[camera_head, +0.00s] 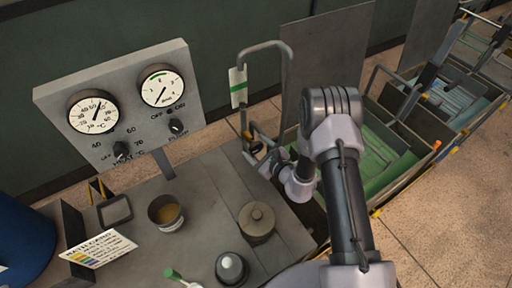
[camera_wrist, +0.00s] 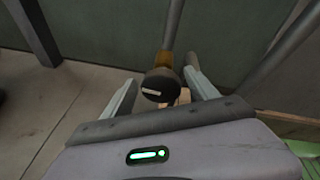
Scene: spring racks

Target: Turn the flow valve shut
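The flow valve's dark round knob (camera_wrist: 156,90) with a pale pointer bar shows in the wrist view, with a brass-coloured fitting (camera_wrist: 164,60) and a grey pipe behind it. The bar lies nearly crosswise in that view. My gripper (camera_wrist: 160,78) is open, with one finger on each side of the knob. Gaps show between the fingers and the knob. In the head view my gripper (camera_head: 262,158) is at the lower part of the bent pipe (camera_head: 286,75), and the knob (camera_head: 254,147) is small and partly hidden there.
A gauge panel (camera_head: 120,105) with two dials and two knobs stands at left. The bench (camera_head: 130,250) holds a cup (camera_head: 166,212), a lidded pot (camera_head: 257,221) and a sign (camera_head: 97,248). A green-striped tag (camera_head: 238,88) hangs on the pipe. Green tanks (camera_head: 385,165) are to the right.

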